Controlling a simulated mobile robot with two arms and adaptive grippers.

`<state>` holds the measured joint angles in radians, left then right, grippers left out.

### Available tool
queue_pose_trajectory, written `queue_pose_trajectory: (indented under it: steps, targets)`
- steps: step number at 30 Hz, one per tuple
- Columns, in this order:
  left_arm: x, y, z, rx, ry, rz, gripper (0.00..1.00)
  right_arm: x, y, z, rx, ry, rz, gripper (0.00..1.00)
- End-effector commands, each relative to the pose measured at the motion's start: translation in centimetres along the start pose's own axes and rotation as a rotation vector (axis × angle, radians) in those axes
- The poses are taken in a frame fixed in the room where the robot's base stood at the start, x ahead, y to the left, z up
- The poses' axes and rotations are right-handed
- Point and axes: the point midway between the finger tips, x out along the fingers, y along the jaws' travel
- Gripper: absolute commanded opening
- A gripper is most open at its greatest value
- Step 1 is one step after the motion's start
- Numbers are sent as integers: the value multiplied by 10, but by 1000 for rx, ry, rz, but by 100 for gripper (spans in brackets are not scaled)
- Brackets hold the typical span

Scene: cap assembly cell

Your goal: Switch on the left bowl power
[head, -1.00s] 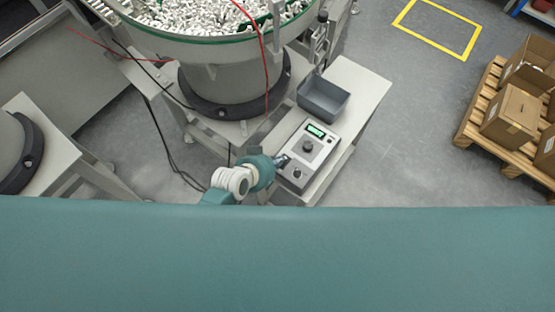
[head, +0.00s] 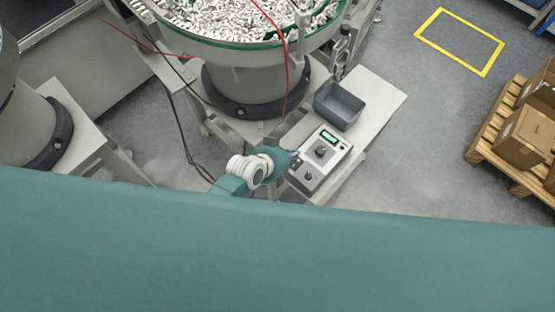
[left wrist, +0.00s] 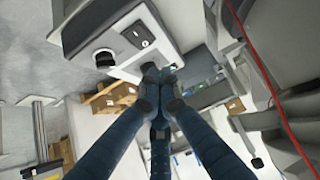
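The grey control box (head: 336,165) has a lit green display, a large dial in the middle and a smaller knob near its front edge. My left gripper (head: 293,157) is at the left edge of its top face. In the left wrist view, the box (left wrist: 82,28) shows a black knob (left wrist: 104,57) and a black rocker switch (left wrist: 138,36) with white marks. The left fingertips (left wrist: 160,74) are together, with nothing seen between them. They appear beside the switch; contact cannot be told. The switch's position is unclear. My right gripper is not in view.
A bowl feeder (head: 245,52) full of white parts stands behind the box. A grey bin (head: 339,105) sits beside the box on the light stand (head: 385,97). Another feeder (head: 25,125) is at the left. A pallet with cartons (head: 525,137) is at the right, across open floor.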

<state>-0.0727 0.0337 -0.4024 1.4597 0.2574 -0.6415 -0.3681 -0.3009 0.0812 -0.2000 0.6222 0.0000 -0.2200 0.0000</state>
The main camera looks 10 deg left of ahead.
Motion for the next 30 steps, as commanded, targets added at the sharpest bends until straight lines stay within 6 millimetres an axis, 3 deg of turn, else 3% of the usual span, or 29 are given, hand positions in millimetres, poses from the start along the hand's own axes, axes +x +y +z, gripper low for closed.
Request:
queue_pose_trajectory:
  steps: [1, 6, 13, 18, 30]
  targets:
    - [-10, 0, 10, 2, -4, -1, 0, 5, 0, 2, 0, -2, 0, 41]
    - [-45, 1, 14, 3, -4, 0, 0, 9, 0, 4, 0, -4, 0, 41]
    - [-79, 0, 19, 1, -5, 0, 0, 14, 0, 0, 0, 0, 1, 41]
    - [-89, 0, 20, 0, -4, 0, 0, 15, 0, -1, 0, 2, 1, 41]
    - [-90, 0, 19, 0, -4, 0, 0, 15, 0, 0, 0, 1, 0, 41]
